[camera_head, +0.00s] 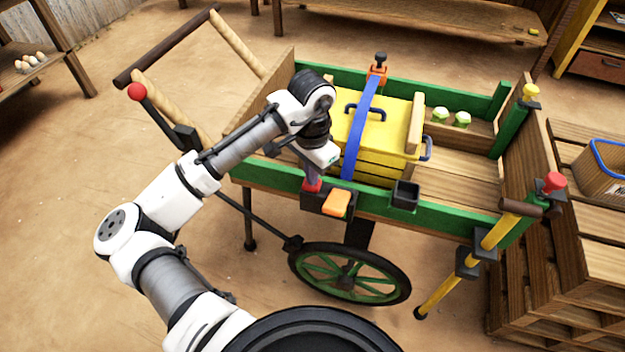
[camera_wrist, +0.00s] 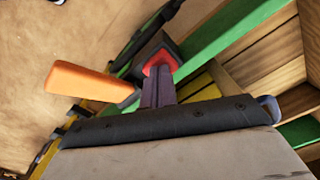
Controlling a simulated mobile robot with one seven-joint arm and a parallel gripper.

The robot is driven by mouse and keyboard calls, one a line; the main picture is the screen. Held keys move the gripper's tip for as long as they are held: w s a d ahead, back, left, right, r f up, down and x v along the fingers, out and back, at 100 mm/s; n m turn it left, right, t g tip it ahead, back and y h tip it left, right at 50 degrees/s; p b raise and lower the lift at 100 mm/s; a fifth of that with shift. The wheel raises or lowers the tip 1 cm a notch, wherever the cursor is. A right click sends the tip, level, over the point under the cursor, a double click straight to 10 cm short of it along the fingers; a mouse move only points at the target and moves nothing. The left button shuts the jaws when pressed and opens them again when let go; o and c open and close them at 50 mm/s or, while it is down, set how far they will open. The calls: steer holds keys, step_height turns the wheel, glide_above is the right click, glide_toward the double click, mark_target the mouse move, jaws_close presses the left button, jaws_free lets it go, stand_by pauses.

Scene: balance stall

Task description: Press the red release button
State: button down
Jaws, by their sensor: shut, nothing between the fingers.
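The red release button (camera_head: 312,187) sits on a black block on the near green rail of the cart, left of an orange lever (camera_head: 337,203). In the wrist view, the red button (camera_wrist: 160,60) shows just beyond the fingertips, with the orange lever (camera_wrist: 92,82) to its left. My gripper (camera_head: 313,178) points down over the button, shut and empty. In the wrist view my gripper (camera_wrist: 158,78) overlaps the near part of the button. I cannot tell whether the fingertips touch it. A blue strap (camera_head: 361,130) runs over a yellow box (camera_head: 395,117) beside the button.
The wooden cart with green rails (camera_head: 455,217) has a small black cup (camera_head: 404,195) on its near rail. A red-knobbed lever (camera_head: 138,92) stands at the left. A yellow prop leg (camera_head: 440,292) is at the right, by wooden crates (camera_head: 545,290).

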steer(key=shift+f, duration=0.35)
steer(key=shift+r+p, duration=1.15)
steer(key=shift+r, duration=0.1)
steer(key=shift+r, duration=0.1)
step_height(320, 180, up, 5)
steer(key=p, duration=0.5)
